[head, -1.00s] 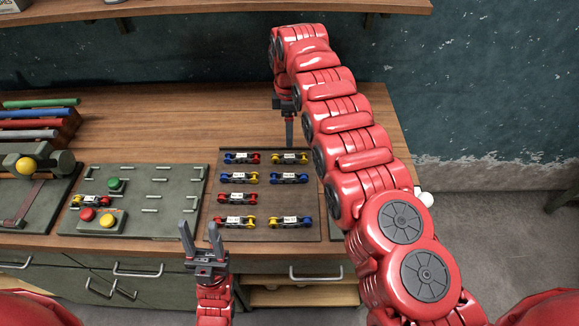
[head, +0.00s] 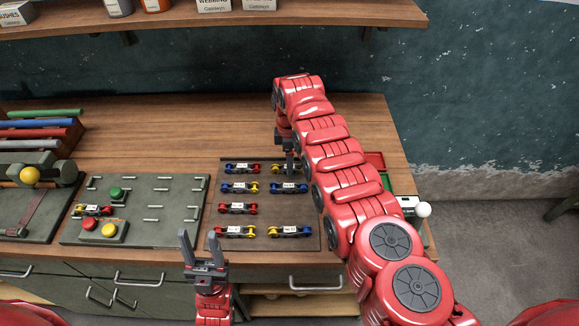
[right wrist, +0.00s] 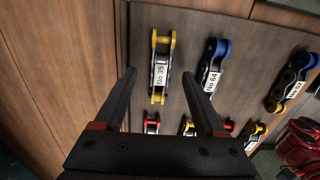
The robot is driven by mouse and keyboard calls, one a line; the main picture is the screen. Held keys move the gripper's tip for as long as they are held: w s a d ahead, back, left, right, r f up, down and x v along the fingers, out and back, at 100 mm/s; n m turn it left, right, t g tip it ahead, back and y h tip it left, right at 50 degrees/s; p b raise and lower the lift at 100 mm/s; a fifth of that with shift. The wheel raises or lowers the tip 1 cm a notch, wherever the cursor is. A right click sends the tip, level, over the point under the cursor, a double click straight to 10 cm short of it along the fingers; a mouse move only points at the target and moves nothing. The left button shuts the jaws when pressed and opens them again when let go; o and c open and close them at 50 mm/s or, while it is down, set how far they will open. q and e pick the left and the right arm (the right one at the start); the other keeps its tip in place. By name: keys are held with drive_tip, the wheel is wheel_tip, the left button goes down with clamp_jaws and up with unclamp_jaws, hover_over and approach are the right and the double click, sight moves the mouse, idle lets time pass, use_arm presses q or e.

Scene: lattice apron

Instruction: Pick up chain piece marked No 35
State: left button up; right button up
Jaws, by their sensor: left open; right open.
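The chain piece marked No 35 (right wrist: 158,78) has yellow ends and a white label in the right wrist view. It lies flat on a dark board (right wrist: 215,22). My right gripper (right wrist: 159,74) is open, with its fingers on either side of the piece in that view; I cannot tell how far above it they are. In the head view the right gripper (head: 290,160) partly covers the yellow-ended piece (head: 278,168) at the board's back right. My left gripper (head: 199,238) is open and empty in front of the board's left edge.
The No 64 piece (right wrist: 214,70) with blue ends lies beside No 35, and another blue piece (right wrist: 290,80) lies further right. Several red, blue and yellow pieces share the board. A green fixture plate (head: 170,228) stands left. The wooden bench behind the board is clear.

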drive_tip(key=shift+f, duration=0.7)
clamp_jaws()
